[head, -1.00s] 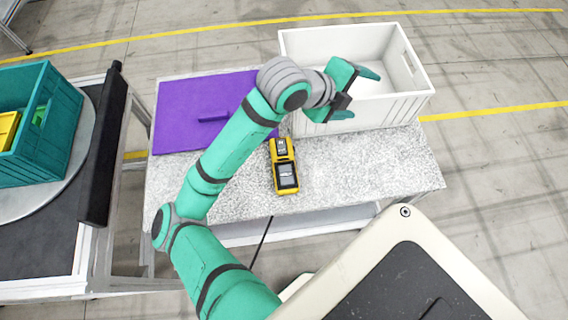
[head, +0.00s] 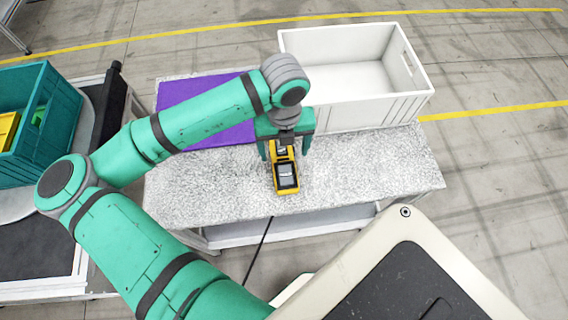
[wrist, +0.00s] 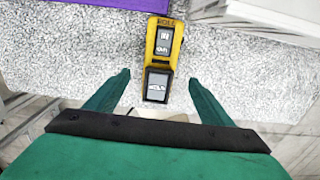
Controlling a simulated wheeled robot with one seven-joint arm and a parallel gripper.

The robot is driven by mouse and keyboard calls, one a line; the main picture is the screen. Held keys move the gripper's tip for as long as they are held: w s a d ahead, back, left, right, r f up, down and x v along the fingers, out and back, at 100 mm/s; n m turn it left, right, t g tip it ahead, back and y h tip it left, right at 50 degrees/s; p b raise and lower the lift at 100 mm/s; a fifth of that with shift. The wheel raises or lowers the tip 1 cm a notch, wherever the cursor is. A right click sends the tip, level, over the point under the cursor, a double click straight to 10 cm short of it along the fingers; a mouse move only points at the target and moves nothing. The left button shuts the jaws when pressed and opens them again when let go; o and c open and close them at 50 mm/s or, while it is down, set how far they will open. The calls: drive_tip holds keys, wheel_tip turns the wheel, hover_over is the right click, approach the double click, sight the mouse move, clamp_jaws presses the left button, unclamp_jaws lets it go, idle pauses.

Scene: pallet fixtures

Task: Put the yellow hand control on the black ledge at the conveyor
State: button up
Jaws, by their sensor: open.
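In the wrist view the hand control (wrist: 160,60) shows between and beyond the two open fingers (wrist: 160,92), apart from both.
A white crate (head: 420,77) stands at the table's back right. A purple mat (head: 200,92) lies at the back left, partly under my arm. A teal crate (head: 60,120) sits on the conveyor at left. The table's right part is clear.

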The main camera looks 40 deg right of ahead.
sight(283, 161)
drive_tip(key=shift+w+f, duration=0.15)
drive_tip(key=shift+f, duration=3.45)
drive_tip(key=shift+d, duration=0.1)
drive_tip(key=c, duration=1.5)
drive_tip(key=shift+c, duration=0.2)
drive_tip(key=shift+r, duration=0.1)
